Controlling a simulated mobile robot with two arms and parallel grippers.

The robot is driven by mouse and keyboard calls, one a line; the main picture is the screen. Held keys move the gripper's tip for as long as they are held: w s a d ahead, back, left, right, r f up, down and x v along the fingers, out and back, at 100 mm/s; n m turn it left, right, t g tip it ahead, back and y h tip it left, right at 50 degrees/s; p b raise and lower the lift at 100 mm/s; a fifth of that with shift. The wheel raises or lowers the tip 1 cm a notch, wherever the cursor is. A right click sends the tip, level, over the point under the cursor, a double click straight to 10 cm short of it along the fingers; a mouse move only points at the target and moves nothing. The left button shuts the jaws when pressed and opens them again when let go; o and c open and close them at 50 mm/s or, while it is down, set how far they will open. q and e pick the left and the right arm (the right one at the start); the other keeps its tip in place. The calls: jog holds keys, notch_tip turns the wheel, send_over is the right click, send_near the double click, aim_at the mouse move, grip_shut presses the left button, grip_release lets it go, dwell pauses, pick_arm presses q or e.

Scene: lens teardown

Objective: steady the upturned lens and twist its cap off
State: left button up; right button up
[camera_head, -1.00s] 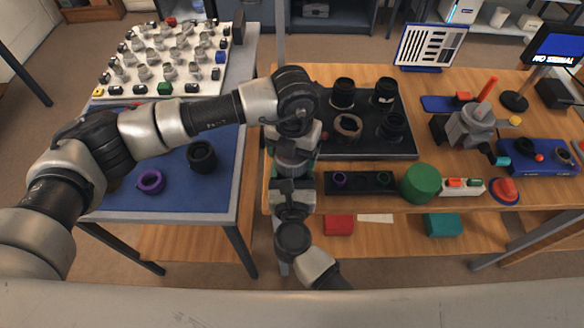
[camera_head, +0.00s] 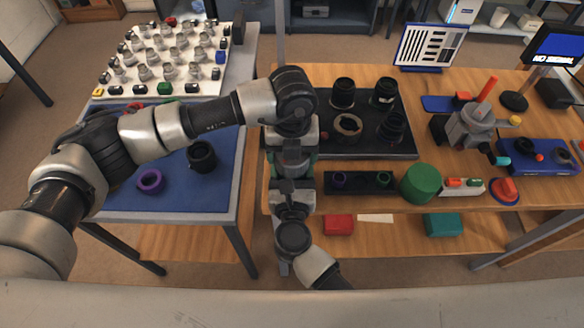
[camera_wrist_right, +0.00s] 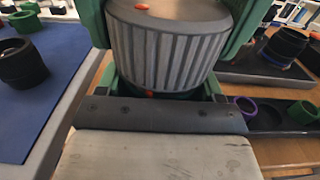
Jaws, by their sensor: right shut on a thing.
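My right gripper (camera_wrist_right: 168,45) has green jaws on both sides of a grey ribbed cylinder (camera_wrist_right: 165,52) with orange marks, and is shut on it. This cylinder looks like part of the lens; I cannot tell whether it is the barrel or the cap. In the head view my right arm rises from the bottom and my left arm reaches in from the left. They meet in one column at the gap between the two tables. My left gripper (camera_head: 291,140) points down there; its fingers are hidden or too small to read. Green jaw parts show beside the column.
The left table's blue mat (camera_head: 190,185) holds a black ring-shaped part (camera_head: 202,156) and a purple ring (camera_head: 151,181). On the right table are a dark tray (camera_head: 350,146) with several lens parts, a black holder (camera_head: 358,183) and a green cylinder (camera_head: 420,183).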

pick_arm(q)
jog(key=shift+a+n, duration=0.1)
jog(key=shift+n, duration=1.1)
jog(key=shift+n, duration=0.6)
jog(key=shift+r, duration=1.1)
jog(key=shift+r, duration=2.45)
pick_arm(e)
jog(key=o, duration=1.3)
